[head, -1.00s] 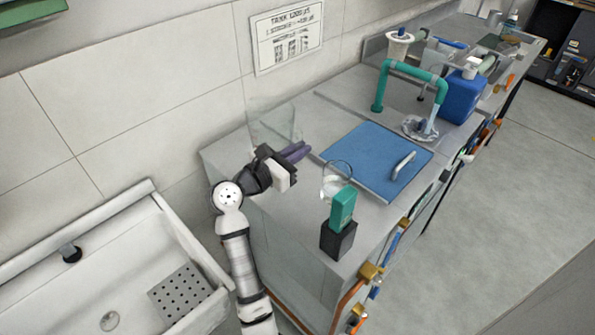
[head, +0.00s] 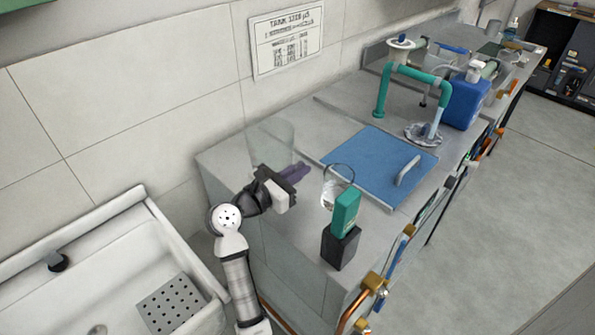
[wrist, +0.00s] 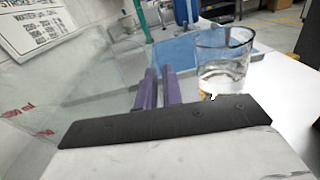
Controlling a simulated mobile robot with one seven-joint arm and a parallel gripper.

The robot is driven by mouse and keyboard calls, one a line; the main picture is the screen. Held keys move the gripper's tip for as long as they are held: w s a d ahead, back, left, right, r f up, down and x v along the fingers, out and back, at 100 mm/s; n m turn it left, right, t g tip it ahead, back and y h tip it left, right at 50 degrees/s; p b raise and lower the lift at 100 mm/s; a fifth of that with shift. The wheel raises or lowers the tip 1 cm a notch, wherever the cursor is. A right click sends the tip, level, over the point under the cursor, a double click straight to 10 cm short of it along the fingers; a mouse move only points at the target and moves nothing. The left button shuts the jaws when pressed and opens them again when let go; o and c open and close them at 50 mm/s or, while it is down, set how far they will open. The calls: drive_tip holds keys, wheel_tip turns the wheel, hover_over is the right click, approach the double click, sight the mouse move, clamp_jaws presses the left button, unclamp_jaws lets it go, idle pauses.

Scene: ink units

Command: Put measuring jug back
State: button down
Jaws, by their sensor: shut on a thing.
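A clear, see-through measuring jug (head: 270,140) is at the wall end of the counter, beside my gripper. In the wrist view the jug (wrist: 60,90) fills the left side as a clear wall with red markings. My gripper (head: 300,171) has purple fingers, which show close together in the wrist view (wrist: 157,88). It is shut on the jug; the exact contact is hard to see through the clear wall. I cannot tell whether the jug's base touches the counter.
A glass beaker (head: 329,196) with clear liquid stands right of my gripper, behind a green block in a black holder (head: 340,247). A blue panel with a handle (head: 370,160) lies beyond. A green pipe (head: 381,95) and a blue canister (head: 466,103) stand farther back. A sink (head: 120,235) is at left.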

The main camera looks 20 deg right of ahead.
drive_tip(key=c, duration=1.5)
unclamp_jaws()
drive_tip(key=shift+f, duration=0.1)
drive_tip(key=shift+c, duration=0.2)
